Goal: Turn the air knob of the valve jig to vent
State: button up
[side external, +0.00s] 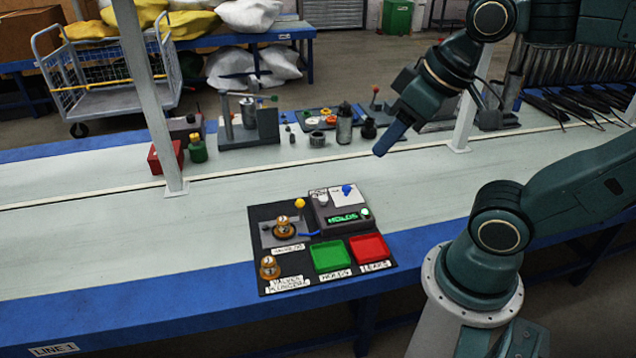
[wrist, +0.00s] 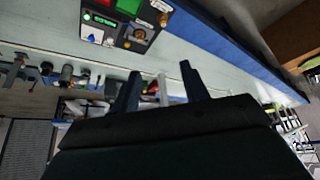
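The valve jig is a dark board (side external: 262,214) on the pale bench. At its back right is a control box with a white labelled plate (side external: 347,200) carrying a blue knob (side external: 347,190); the lettering is too small to read. The blue knob also shows in the wrist view (wrist: 92,38). The green display (side external: 343,218) reads HOLDS. A brass part (side external: 284,226) sits in the jig's grey holder beside a yellow-topped handle (side external: 299,203). My gripper (side external: 388,146) is above the bench, behind and right of the jig. In the wrist view its fingers (wrist: 160,85) are apart and empty.
A second brass part (side external: 269,268) stands at the board's front left. A green tray (side external: 331,256) and a red tray (side external: 368,248) lie at its front. Tools and containers line the back of the bench, with white posts (side external: 153,100) rising there. The bench left of the jig is clear.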

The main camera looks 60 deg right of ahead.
jog(key=shift+o, duration=0.3)
jog(key=shift+w+d+r, duration=0.1)
jog(key=shift+w+d, duration=0.05)
jog(key=shift+w, duration=0.25)
jog(key=w+d+f+m+g, duration=0.1)
jog(key=w+d+f+m, duration=0.15)
jog(key=w+d, duration=0.35)
jog(key=w+d+f+m+g+h, duration=0.1)
jog(key=w+d+m, duration=0.3)
jog(key=w, duration=0.3)
jog(key=w+d+f+m+g, duration=0.1)
jog(key=w+d+f+m, duration=0.15)
jog(key=w+d, duration=0.4)
jog(key=m+g+y, duration=0.1)
jog(key=m+g, duration=0.2)
jog(key=m, duration=0.6)
send_over(347, 187)
notch_tip(347, 187, down, 23)
jog(key=shift+f, duration=0.15)
jog(key=shift+f, duration=6.85)
